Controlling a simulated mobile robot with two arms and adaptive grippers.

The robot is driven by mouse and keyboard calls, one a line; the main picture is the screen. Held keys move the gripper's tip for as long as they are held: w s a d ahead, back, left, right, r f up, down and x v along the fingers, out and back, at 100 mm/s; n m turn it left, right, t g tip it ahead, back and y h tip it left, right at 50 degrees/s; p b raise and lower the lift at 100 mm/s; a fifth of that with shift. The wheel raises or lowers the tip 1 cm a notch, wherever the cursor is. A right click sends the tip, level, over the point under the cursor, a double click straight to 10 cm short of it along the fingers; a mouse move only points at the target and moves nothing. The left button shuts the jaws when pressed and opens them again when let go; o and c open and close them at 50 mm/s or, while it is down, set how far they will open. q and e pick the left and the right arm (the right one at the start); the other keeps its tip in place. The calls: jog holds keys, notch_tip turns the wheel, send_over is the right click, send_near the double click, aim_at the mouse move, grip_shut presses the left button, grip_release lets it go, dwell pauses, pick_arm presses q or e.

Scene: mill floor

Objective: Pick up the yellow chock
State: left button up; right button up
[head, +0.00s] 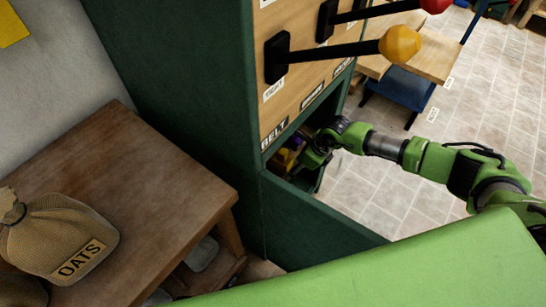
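A small yellow object (284,159), which looks like the yellow chock, sits inside the dark opening low in the green cabinet. Only part of it shows, with something purplish beside it. My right gripper (308,160) reaches into the opening from the right, just right of the yellow object. Its fingers are small and in shadow, so I cannot tell whether they touch it or are open or shut. My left gripper is not in view.
The green cabinet (190,75) has a wooden panel with levers above the opening, one with a yellow knob (399,44), one with a red knob (436,4). A brown table (150,185) with an oats sack (62,235) stands left. Tiled floor at right is mostly clear.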

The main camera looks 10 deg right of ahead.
aim_at(282, 161)
jog(key=w+a, duration=0.2)
jog(key=w+a+f+b, duration=0.1)
jog(key=shift+w+a, duration=0.35)
jog(key=shift+w, duration=0.05)
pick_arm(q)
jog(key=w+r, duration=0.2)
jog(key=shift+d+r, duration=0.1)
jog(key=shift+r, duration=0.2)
pick_arm(e)
jog(key=c, duration=1.3)
